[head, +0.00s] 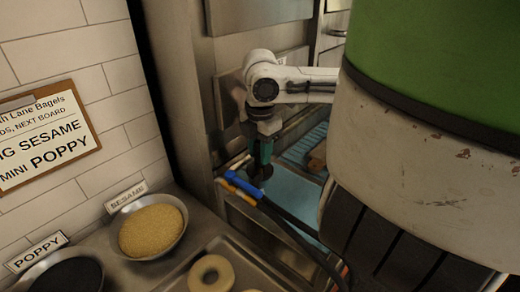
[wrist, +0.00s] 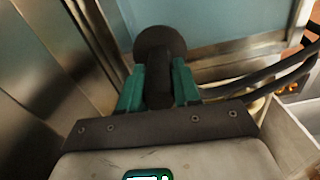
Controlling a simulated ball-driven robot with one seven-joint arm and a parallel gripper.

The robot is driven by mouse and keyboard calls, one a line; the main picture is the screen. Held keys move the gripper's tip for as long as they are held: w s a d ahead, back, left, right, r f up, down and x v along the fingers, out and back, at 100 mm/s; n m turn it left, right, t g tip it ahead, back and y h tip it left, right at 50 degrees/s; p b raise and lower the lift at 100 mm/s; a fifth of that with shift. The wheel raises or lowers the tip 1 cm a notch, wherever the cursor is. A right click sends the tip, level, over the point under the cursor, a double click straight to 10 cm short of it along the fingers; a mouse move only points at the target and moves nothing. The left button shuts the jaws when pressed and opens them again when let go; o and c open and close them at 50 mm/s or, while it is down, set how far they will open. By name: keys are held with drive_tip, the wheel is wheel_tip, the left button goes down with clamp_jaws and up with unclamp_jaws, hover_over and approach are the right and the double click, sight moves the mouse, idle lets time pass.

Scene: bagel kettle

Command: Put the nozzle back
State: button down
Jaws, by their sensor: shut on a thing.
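My gripper (head: 262,160) has green fingers and points down over the blue basin area. It is shut on a black nozzle (wrist: 160,62) with a wide round head; its dark round end also shows below the fingers in the head view (head: 260,172). The nozzle's shaft lies between the two fingers (wrist: 158,88) in the wrist view. A black hose (head: 297,238) runs up from the lower right to just below the gripper, and shows at the right of the wrist view (wrist: 262,78). I cannot tell where it joins the nozzle.
A blue piece (head: 244,187) and an orange piece (head: 236,192) sit just below the gripper. A sesame bowl (head: 152,231), a poppy bowl (head: 72,275) and a bagel tray (head: 236,258) stand on the counter at left. A steel wall panel (head: 183,80) rises behind.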

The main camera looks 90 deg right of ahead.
drive_tip(key=shift+f, duration=0.3)
drive_tip(key=c, duration=0.8)
unclamp_jaws()
drive_tip(key=shift+b, duration=0.35)
drive_tip(key=r, duration=0.7)
drive_tip(key=a+r, duration=0.1)
drive_tip(key=r, duration=0.3)
drive_tip(key=shift+s+p, duration=0.25)
drive_tip(key=shift+p, duration=0.1)
drive_tip(key=shift+d, duration=0.1)
